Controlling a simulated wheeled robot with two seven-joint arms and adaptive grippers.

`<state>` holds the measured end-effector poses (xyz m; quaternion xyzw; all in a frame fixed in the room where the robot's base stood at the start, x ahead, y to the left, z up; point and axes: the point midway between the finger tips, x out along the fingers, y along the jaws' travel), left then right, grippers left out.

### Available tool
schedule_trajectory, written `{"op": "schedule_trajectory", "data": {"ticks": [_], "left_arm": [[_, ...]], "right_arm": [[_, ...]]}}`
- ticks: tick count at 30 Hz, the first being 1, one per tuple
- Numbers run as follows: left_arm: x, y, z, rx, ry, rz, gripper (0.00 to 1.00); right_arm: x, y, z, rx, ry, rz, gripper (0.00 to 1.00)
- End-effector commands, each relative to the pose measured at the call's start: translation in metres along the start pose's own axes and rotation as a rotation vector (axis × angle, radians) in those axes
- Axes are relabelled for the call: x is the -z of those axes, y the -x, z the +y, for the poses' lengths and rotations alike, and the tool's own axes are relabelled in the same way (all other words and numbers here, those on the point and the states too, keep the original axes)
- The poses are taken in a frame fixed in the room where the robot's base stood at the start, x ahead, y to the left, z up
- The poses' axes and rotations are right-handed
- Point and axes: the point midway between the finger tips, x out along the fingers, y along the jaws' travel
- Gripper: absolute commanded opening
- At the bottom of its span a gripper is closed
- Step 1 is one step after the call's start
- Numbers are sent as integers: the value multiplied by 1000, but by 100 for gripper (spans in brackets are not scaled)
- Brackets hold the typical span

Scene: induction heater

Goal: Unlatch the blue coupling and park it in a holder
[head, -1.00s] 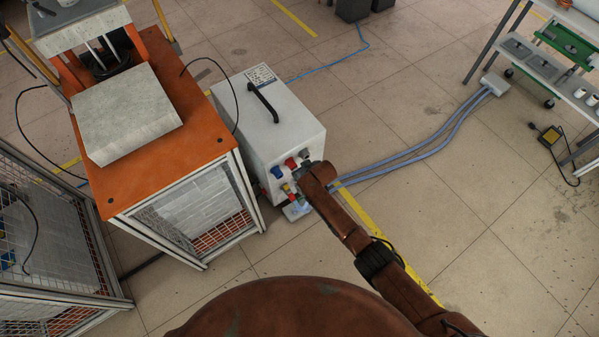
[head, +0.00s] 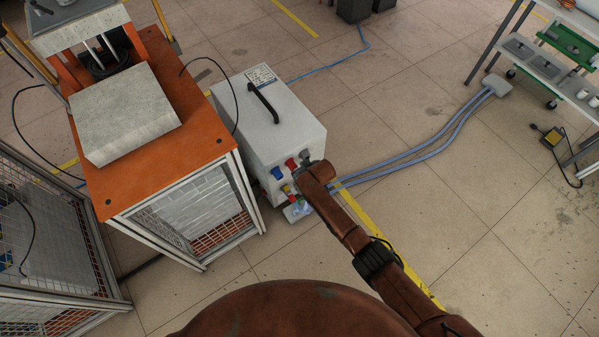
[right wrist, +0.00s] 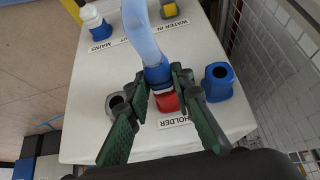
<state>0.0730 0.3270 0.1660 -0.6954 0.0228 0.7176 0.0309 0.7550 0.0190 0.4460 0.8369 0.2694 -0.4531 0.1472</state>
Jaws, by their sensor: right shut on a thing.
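In the right wrist view, my right gripper (right wrist: 158,82) is shut on the blue coupling (right wrist: 157,73), its green-padded fingers on either side. A pale blue hose (right wrist: 143,30) runs up from the coupling. The coupling is directly in line with the red holder (right wrist: 167,103); I cannot tell whether it is seated in it or just above. A blue holder (right wrist: 219,82) is to the right and a grey holder (right wrist: 117,102) to the left, both with open mouths. My left gripper is not in view.
A white and blue connector (right wrist: 96,22) and a yellow plug (right wrist: 169,9) are on the panel. Wire mesh (right wrist: 270,65) stands close on the right. An orange press table (head: 160,165) is beside the heater. Blue hoses (head: 420,152) cross the open floor.

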Motion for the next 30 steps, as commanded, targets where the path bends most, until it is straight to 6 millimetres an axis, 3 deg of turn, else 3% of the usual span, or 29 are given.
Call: {"op": "schedule_trajectory", "data": {"ticks": [1,17,18,26,30], "left_arm": [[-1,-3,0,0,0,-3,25],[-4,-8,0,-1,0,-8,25],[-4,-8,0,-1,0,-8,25],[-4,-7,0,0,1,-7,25],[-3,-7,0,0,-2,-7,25]], "right_arm": [[-10,-6,1,1,-6,-14,0],[3,-8,1,-1,-4,-2,0],[3,-8,1,-1,-4,-1,23],[8,-7,-1,0,0,6,41],[7,-6,0,-1,-2,4,41]]}}
